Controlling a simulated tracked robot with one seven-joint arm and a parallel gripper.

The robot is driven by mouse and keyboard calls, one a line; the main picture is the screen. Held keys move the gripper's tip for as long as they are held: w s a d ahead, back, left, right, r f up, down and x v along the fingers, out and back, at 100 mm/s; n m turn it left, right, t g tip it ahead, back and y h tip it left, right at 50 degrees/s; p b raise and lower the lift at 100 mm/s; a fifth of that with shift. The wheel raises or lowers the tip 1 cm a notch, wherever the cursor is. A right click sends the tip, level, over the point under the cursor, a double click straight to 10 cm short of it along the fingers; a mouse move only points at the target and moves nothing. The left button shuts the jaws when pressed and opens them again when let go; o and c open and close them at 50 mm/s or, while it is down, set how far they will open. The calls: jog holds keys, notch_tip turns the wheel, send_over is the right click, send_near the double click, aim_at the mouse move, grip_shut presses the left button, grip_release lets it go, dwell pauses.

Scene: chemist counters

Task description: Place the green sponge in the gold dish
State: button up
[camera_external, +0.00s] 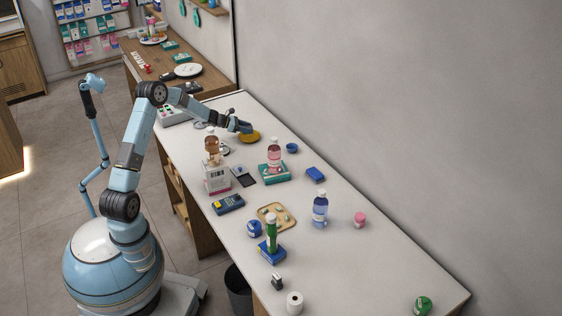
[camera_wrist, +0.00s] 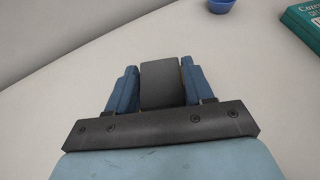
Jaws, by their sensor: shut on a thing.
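The gold dish (camera_external: 250,138) lies on the far part of the white counter. My gripper (camera_external: 243,126) is right at the dish in the external view, over or beside its far left edge; the exact height is hard to tell. In the wrist view, the blue fingers of my gripper (camera_wrist: 160,72) are closed on a dark grey block (camera_wrist: 162,88). It does not look green there, and I cannot tell whether it is the sponge. I make out no separate green sponge on the counter.
A small blue bowl (camera_external: 292,148) stands right of the dish; it also shows in the wrist view (camera_wrist: 221,4). A pink bottle (camera_external: 274,157) stands on a teal box (camera_external: 275,177) nearer the camera. A brown bottle (camera_external: 211,148) stands on a white box (camera_external: 217,180).

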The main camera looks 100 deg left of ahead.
aim_at(249, 138)
jog(key=shift+w+a+f, duration=0.25)
jog(key=shift+a+f, duration=0.15)
jog(key=shift+f, duration=1.75)
jog(key=o, duration=1)
jog(key=v, duration=1.2)
jog(key=shift+a, duration=0.1)
